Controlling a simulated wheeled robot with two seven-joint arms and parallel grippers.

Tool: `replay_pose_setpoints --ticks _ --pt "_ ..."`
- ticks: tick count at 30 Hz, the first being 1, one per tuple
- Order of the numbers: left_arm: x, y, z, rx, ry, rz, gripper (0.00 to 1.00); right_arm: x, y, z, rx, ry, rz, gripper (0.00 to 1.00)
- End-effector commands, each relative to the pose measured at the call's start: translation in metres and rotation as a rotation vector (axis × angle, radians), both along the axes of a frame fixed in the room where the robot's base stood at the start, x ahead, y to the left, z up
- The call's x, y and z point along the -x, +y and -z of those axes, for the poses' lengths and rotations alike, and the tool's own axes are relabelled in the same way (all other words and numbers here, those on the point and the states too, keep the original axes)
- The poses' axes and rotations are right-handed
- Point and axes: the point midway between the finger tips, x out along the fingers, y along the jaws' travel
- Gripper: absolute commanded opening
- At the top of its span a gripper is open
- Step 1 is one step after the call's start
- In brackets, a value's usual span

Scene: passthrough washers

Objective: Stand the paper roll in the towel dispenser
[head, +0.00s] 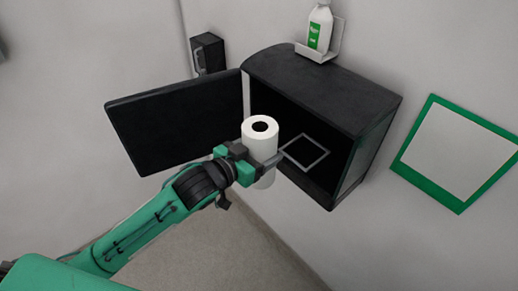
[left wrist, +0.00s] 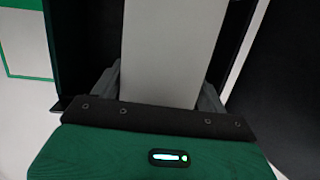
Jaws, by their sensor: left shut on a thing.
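The white paper roll (head: 262,144) is upright, with its dark core hole facing up. My left gripper (head: 262,160) is shut around the roll's side and holds it in front of the open dispenser. The roll also fills the middle of the left wrist view (left wrist: 168,50), between the grey fingers (left wrist: 160,88). The black towel dispenser (head: 330,88) is on the wall with its door (head: 175,122) swung open to the left. A light square outline (head: 305,152) marks its dark inside floor. The roll covers part of the dispenser's opening. My right gripper is not in view.
A white and green bottle (head: 319,28) stands in a holder (head: 322,50) above the dispenser. A green-framed panel (head: 458,152) is on the wall to the right. A small black box (head: 208,52) is on the wall behind the door. The dispenser's inside looks empty.

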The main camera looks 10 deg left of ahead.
Motion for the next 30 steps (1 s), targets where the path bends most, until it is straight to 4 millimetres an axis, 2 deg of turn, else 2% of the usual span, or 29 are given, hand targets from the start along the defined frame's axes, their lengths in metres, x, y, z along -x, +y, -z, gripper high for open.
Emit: replay_pose_setpoints --ticks 4,15,30 --pt "-0.011 -0.008 -0.001 0.001 -0.004 0.0 0.43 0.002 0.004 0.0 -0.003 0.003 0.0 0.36" --pt "-0.038 -0.028 0.002 0.0 -0.005 -0.001 0.43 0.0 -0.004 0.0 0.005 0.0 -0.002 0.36" --pt "-0.074 -0.054 0.006 0.001 -0.004 0.0 0.43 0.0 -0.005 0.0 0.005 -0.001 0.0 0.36"
